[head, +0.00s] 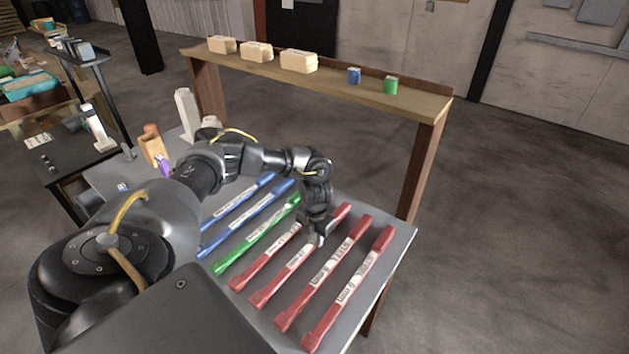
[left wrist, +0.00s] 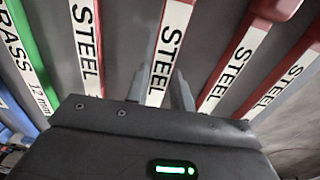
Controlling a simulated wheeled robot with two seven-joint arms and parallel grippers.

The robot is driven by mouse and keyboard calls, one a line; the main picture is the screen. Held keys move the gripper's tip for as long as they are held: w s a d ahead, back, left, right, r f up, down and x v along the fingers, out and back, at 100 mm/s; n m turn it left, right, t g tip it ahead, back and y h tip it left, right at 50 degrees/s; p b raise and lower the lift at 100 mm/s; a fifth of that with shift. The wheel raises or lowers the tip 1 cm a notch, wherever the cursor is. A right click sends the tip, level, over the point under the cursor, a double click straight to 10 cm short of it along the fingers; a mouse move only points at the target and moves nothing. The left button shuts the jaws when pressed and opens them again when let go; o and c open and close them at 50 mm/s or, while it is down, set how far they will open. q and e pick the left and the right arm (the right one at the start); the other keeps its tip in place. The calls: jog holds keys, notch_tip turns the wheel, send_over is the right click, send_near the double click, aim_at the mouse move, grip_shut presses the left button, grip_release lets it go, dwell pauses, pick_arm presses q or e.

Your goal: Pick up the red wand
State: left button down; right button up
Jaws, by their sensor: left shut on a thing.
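Several red wands with white labels lie side by side on the grey table (head: 399,246). My left gripper (head: 319,238) reaches down onto the second red wand from the left (head: 284,277), around its middle. In the left wrist view this wand (left wrist: 172,30), labelled STEEL, passes between the two fingers (left wrist: 166,88), which are shut on it. I cannot tell whether it is lifted off the table. Other red wands lie to its left (head: 250,273) and right (head: 325,274), with another (head: 352,283) nearest the right edge. My right gripper is not in view.
A green wand (head: 250,239) and blue wands (head: 243,220) lie left of the red ones. A wooden shelf (head: 420,105) behind the table carries beige blocks (head: 257,51), a blue item (head: 354,76) and a green item (head: 390,85). A wooden holder (head: 153,146) stands at the table's back left.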

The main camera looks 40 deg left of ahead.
pick_arm(q)
jog(key=shift+w+r+b, duration=0.1)
jog(key=shift+r+b, duration=0.25)
jog(key=shift+r, duration=0.05)
jog(key=shift+r+b, duration=0.55)
jog(key=shift+r, duration=0.05)
jog(key=s+d+r+b, duration=0.1)
jog(key=s+d+r, duration=0.5)
jog(key=d+r, duration=0.4)
jog(key=d, duration=0.2)
jog(key=shift+d, duration=0.35)
